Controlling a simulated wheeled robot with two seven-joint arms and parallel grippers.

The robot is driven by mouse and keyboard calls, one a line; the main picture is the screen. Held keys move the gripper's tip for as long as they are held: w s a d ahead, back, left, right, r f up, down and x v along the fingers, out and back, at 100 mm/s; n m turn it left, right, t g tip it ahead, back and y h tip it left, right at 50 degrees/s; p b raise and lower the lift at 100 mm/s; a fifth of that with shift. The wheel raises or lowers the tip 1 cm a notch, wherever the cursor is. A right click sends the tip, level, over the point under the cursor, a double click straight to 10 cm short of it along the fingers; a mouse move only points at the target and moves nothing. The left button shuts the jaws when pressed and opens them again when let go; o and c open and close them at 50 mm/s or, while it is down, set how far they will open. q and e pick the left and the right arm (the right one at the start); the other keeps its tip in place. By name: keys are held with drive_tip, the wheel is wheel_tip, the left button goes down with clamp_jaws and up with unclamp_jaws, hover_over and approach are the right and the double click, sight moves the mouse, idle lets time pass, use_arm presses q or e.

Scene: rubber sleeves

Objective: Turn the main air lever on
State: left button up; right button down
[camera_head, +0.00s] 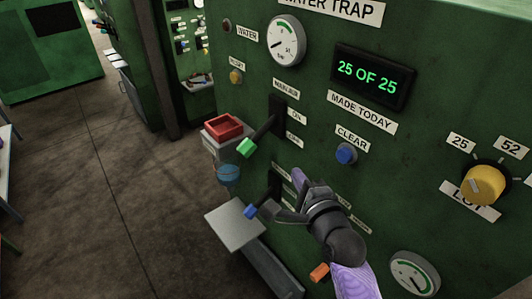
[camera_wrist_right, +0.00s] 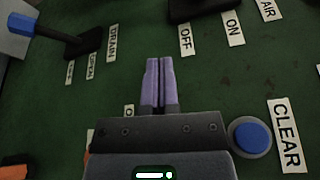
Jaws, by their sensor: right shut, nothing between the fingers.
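The main air lever has a green knob (camera_head: 246,148) on a dark arm that slopes out and down from its black mount (camera_head: 278,115) on the green panel. The ON label (camera_head: 296,117) and the OFF label (camera_head: 294,141) are beside the mount. My right gripper (camera_head: 298,174) is shut and empty, below and to the right of the knob and apart from it. In the right wrist view the purple fingers (camera_wrist_right: 160,62) are together, below the OFF label (camera_wrist_right: 186,38); only part of a black mount (camera_wrist_right: 195,8) shows at the top edge, and the green knob is out of frame.
A blue-tipped lever (camera_head: 250,211) by the drain labels stands just left of my right gripper. A blue CLEAR button (camera_head: 346,154) and a yellow dial (camera_head: 484,184) are to the right. A red tray (camera_head: 224,128) is behind the green knob.

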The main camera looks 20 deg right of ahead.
sight(260, 135)
use_arm(q)
drive_tip(key=shift+s+a+f+b, duration=0.1)
drive_tip(key=shift+a+f+b, duration=0.05)
drive_tip(key=shift+f+b, duration=1)
use_arm(e)
drive_tip(key=w+a, duration=0.3)
drive_tip(key=w, duration=0.6)
drive_tip(key=shift+a, duration=0.35)
